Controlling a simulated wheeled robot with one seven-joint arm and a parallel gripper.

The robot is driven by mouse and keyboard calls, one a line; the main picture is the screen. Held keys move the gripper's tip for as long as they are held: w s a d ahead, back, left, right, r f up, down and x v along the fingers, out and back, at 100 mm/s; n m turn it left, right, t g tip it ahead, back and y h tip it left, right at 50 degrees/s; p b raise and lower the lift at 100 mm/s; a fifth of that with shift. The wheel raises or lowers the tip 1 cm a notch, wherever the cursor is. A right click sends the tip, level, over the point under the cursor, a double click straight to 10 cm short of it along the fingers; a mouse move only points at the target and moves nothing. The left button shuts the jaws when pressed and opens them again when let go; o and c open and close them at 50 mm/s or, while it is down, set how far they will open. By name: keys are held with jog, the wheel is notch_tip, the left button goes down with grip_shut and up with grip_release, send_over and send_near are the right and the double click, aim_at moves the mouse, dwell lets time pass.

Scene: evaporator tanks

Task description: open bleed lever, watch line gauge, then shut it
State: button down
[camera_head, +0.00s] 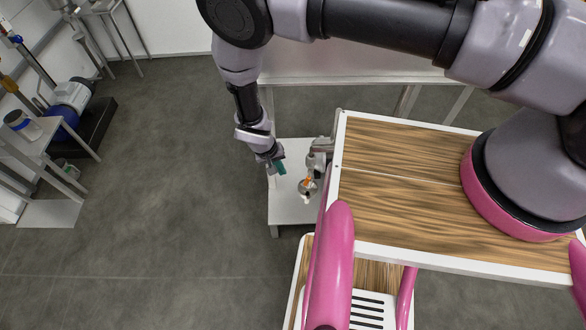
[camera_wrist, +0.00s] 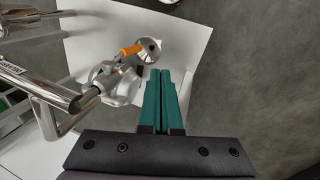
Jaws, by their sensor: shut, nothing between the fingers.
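The bleed lever (camera_wrist: 132,49) has an orange grip and sits on a metal valve and pipe (camera_wrist: 88,98) in the wrist view. In the head view the orange lever (camera_head: 308,180) shows small beside the wooden-topped platform. My gripper (camera_wrist: 167,72) has green fingers shut together with nothing between them; its tips are just right of and below the lever's orange grip in the wrist view. In the head view my gripper (camera_head: 281,168) is left of the valve. A metal funnel-like cup (camera_wrist: 148,50) is by the lever's end. I cannot make out the line gauge.
A white low table (camera_head: 290,210) lies under the valve. My wood-topped base with pink rails is to the right. A bench with a blue pump (camera_head: 68,110) stands at far left. Open grey floor lies between.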

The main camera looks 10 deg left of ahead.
jog(key=w+d+f, duration=0.3)
jog(key=d+f, duration=0.3)
jog(key=f, duration=0.3)
jog(key=shift+f, duration=0.15)
jog(key=shift+w+d+f, duration=0.2)
jog(key=shift+d+f, duration=0.1)
jog(key=shift+d, duration=0.2)
